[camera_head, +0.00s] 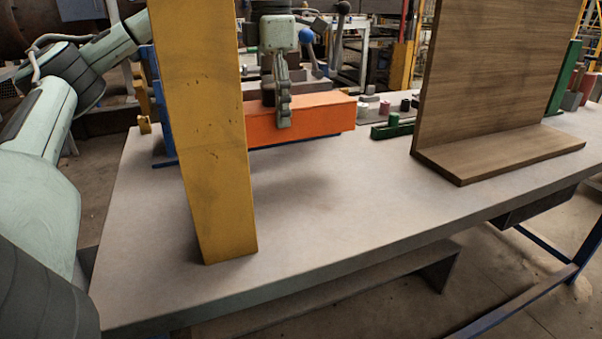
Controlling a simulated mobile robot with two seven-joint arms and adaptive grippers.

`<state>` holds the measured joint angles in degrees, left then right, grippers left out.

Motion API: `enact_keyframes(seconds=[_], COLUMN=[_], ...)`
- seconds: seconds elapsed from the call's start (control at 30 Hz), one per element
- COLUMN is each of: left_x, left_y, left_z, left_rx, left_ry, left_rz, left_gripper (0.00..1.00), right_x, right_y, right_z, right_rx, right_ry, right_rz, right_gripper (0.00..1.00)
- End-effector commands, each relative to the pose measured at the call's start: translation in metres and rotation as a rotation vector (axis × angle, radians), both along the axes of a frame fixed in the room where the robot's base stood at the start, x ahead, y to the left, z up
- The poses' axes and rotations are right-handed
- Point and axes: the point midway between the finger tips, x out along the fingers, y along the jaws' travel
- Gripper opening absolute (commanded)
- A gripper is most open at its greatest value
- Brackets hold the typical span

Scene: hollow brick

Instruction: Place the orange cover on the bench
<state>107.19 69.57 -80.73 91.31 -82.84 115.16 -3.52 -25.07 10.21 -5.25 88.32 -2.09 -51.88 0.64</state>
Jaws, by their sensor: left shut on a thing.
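The orange cover (325,117) is a long box-like piece near the upper middle of the view. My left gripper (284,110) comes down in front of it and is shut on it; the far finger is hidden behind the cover. A soft shadow on the grey bench (340,220) lies below and nearer than the cover, so the cover seems held above the bench top. The cover's left end is partly hidden by a yellow post. My right gripper is not in view.
The yellow post (205,130) rises from the bench at left, in front of my left arm. An upright wooden board with a foot (500,155) stands at right. Small coloured parts and a green block (393,127) lie at the back. The bench's front middle is clear.

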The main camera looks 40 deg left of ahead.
Motion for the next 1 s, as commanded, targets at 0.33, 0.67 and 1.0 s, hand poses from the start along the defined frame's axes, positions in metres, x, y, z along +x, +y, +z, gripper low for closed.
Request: enact_keyframes(seconds=[0.33, 0.67, 1.0], left_x=[-0.001, -0.001, -0.001], left_y=[0.000, 0.000, 0.001], left_z=[-0.041, -0.063, -0.098], left_rx=[-0.001, 0.000, 0.001], left_ry=[0.006, 0.000, 0.000], left_rz=[0.000, 0.001, 0.002], left_gripper=[0.29, 0.29, 0.29], right_x=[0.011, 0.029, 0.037], right_y=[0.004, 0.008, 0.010], right_z=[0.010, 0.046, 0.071], right_rx=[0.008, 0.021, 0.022], right_ry=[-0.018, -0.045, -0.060], right_rz=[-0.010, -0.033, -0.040], right_gripper=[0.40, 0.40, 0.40])
